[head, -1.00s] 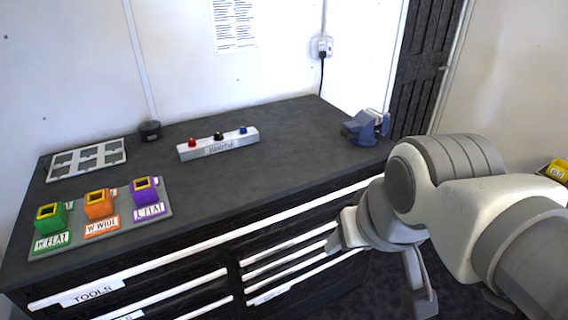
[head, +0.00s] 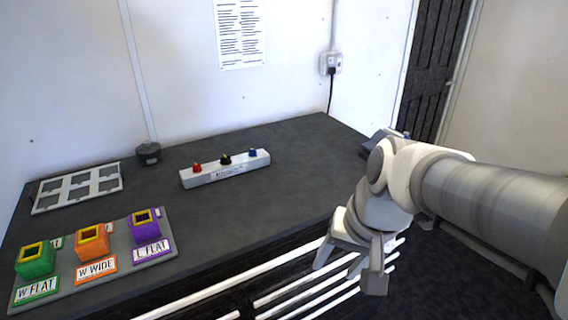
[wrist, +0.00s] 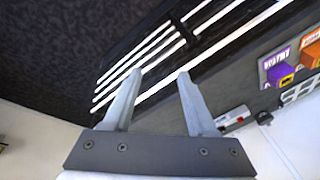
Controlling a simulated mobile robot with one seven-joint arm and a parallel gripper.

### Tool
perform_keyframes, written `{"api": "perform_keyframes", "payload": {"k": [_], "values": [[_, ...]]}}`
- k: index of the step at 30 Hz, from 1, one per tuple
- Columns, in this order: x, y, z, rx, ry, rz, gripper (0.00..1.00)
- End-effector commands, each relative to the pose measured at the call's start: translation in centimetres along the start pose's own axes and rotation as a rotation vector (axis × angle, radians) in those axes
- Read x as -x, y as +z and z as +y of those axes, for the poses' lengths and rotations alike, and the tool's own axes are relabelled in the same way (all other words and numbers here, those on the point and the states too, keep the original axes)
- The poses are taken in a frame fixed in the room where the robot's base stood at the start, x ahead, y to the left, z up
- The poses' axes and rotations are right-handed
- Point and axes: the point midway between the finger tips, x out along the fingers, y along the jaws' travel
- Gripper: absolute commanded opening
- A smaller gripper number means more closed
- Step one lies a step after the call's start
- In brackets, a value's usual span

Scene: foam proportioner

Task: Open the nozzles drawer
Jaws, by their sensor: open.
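The black cabinet has a stack of closed-looking drawers (head: 306,292) with long white handle strips along its front. The strips also show in the wrist view (wrist: 135,63). No label reading "nozzles" can be made out, so I cannot tell which drawer it is. My gripper (head: 348,268) is open and empty, pointing down near the right part of the cabinet front. In the wrist view its two fingers (wrist: 160,76) are apart, with the strips beyond and between them. I cannot tell whether a finger touches a strip.
The dark worktop (head: 235,215) carries a grey board (head: 165,256) with green, orange and purple nozzle blocks, a white bar with coloured knobs (head: 226,168) and a grey grid frame (head: 78,188). My arm hides part of a blue-grey object (head: 375,140). Dark floor (head: 450,265) lies to the right.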

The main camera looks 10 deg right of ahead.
Motion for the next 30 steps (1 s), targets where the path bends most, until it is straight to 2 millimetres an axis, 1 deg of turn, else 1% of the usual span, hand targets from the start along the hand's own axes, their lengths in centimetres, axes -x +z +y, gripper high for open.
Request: {"api": "perform_keyframes", "payload": {"k": [1,8,17,21,23,30], "values": [[-2.1,-0.2,0.5,-0.077,-0.005,-0.044,0.57],[-8.7,-1.6,1.7,-0.480,-0.044,-0.220,0.57],[-17.3,-3.7,4.0,-1.065,-0.110,-0.461,0.57],[-21.3,-4.7,5.4,-1.344,-0.154,-0.582,0.57],[-23.0,-5.2,6.1,-1.462,-0.175,-0.639,0.57],[-29.6,-7.2,9.2,-1.932,-0.287,-0.884,0.57]]}}
